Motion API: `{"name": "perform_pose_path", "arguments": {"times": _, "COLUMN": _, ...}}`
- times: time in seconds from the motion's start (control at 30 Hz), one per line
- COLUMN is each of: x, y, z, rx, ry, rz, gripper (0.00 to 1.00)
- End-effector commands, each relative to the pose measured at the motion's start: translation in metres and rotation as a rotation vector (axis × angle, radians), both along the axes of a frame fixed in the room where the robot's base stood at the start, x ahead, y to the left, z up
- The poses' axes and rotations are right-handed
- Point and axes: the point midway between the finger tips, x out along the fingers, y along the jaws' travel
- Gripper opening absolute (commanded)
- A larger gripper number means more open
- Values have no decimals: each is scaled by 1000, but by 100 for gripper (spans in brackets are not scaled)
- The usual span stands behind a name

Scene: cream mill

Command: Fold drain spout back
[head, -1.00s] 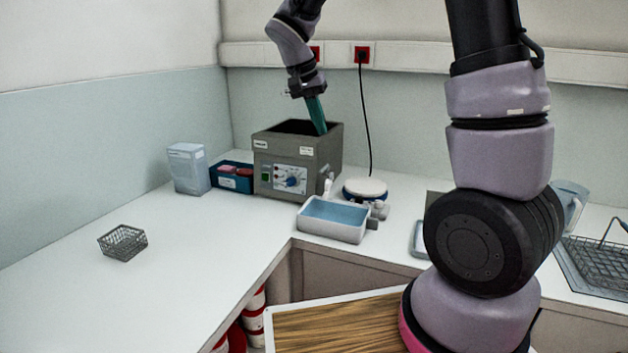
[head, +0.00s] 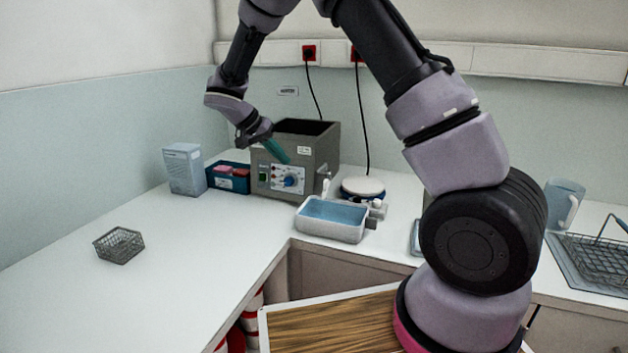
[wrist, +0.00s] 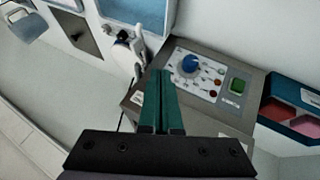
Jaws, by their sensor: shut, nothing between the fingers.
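The grey box-shaped bath (head: 325,150) stands on the counter, with a control panel on its front. A drain fitting (head: 327,187) with a pale upright part sits at its front right corner, above the blue-lined tray. In the wrist view the drain fitting (wrist: 137,48) is beside the bath's edge, left of the knob panel. I cannot tell exactly which way the spout is folded. My gripper (head: 280,153) has green fingers, shut and empty, in front of the bath's upper front. In the wrist view the fingertips (wrist: 160,76) point toward the panel, right of and apart from the fitting.
A white tray with blue inside (head: 335,215) stands at the counter's inner edge. A round white-topped device (head: 363,188) is behind it. A blue box (head: 228,178) and a pale container (head: 184,168) stand left of the bath. A wire basket (head: 119,245) is front left; counter between is clear.

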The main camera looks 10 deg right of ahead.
Motion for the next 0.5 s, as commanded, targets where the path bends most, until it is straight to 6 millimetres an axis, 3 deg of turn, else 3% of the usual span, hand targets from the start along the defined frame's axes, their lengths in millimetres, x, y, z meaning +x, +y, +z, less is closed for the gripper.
{"name": "perform_pose_path", "arguments": {"times": 0.23, "x": 2, "y": -9, "z": -12, "rx": -2, "ry": 3, "rz": -1, "gripper": 0}}
{"name": "perform_pose_path", "arguments": {"times": 0.5, "x": 10, "y": -42, "z": -56, "rx": -1, "ry": 4, "rz": -3, "gripper": 0}}
